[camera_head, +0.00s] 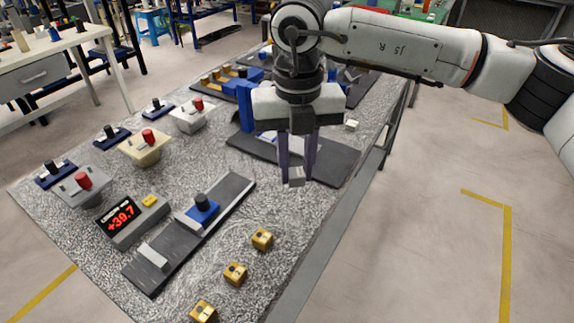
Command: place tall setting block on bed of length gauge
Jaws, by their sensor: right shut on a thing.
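My right gripper (297,172) points down above the table's right side, its fingers shut on a small light grey block (297,177). The fingers hide part of the block, so its full height is hard to tell. The length gauge has a long dark bed (228,203) lying diagonally left of and nearer than the gripper. On the bed are a light grey end stop (152,256) and a blue slide (203,212) with a black knob. Its grey readout box (138,222) shows +39.7 in red. The held block is apart from this bed. My left gripper is not in view.
Three gold cubes (235,272) stand right of the bed near the table's front edge. Boxes with red knobs (148,146) and small blue pieces with black knobs line the left. A dark plate (335,164) with a blue stand (245,104) lies behind the gripper.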

